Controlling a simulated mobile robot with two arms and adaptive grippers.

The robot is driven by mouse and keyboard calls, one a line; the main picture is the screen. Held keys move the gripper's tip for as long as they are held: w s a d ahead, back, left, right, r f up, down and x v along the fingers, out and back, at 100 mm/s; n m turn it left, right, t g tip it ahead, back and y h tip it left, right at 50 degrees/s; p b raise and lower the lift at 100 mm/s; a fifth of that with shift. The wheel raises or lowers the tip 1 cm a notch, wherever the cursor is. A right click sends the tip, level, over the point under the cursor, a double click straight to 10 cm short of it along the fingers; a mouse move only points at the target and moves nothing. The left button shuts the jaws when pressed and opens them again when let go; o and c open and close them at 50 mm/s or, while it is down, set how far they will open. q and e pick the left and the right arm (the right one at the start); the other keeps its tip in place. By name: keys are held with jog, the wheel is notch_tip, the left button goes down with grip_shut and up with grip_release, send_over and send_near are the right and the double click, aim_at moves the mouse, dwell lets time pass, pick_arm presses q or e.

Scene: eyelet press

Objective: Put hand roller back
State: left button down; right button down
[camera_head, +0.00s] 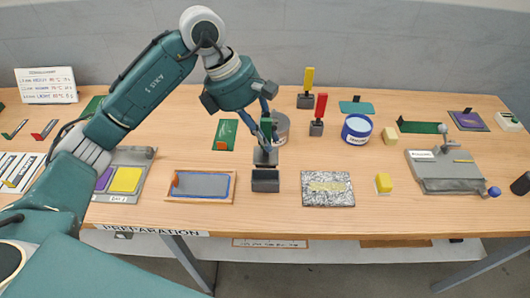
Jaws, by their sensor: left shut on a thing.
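My left gripper (266,125) points down over the middle of the table, shut on an upright tool with a green handle, which looks like the hand roller (265,156). The tool's lower end is a grey, blocky part just behind and above a dark grey block (265,181), which may be its rest. I cannot tell whether the two touch. The fingers partly hide the handle. My right gripper is not in view.
A yellow-handled tool (308,80) and a red-handled tool (320,108) stand behind on dark bases. A grey tin (281,128) is close behind the gripper. A framed tray (202,185) lies left, a foil-like slab (328,188) right. A blue-rimmed tub (357,129) stands farther right.

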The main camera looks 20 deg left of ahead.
aim_at(262, 153)
pick_arm(q)
notch_tip(262, 153, down, 3)
jog(key=shift+r, duration=0.15)
jog(key=shift+d+f+p, duration=0.1)
jog(key=shift+f+p, duration=0.3)
jog(key=shift+f, duration=0.35)
notch_tip(262, 153, down, 3)
jog(key=shift+p, duration=0.4)
jog(key=shift+f+b, duration=0.5)
jog(key=shift+b, duration=0.1)
jog(key=c, duration=1.7)
grip_release()
jog(key=shift+o, duration=0.2)
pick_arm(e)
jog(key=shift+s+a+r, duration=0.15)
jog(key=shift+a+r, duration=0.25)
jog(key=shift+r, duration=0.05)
pick_arm(q)
jog(key=shift+r, duration=0.1)
